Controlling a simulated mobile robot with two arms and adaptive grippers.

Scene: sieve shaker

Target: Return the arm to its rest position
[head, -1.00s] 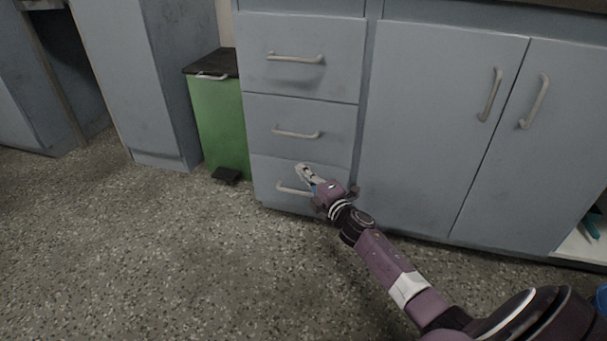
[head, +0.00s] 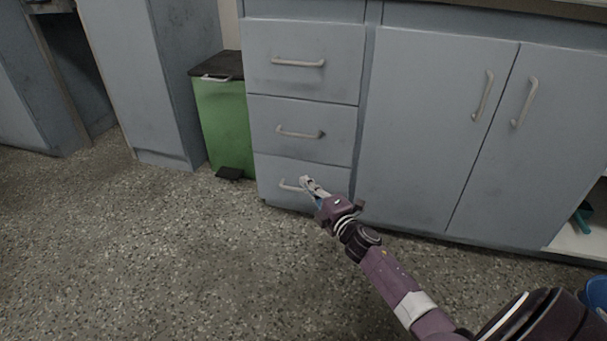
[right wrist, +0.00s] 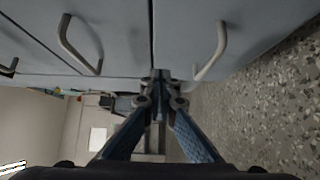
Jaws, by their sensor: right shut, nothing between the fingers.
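My right arm comes in from the lower right in the head view. Its gripper (head: 306,183) is in front of the bottom drawer (head: 332,178) of the cabinet, by that drawer's handle (head: 288,185). Whether it touches the handle cannot be told from the head view. In the right wrist view the gripper (right wrist: 159,76) has its fingertips together with nothing between them. Drawer handles show on either side of it there. All the drawers look closed. My left gripper is not in view.
A green pedal bin (head: 224,122) with a dark lid stands left of the drawers. Closed cupboard doors (head: 430,130) are on the right. A blue container (head: 597,290) shows at the right edge. The speckled floor (head: 150,260) in front is clear.

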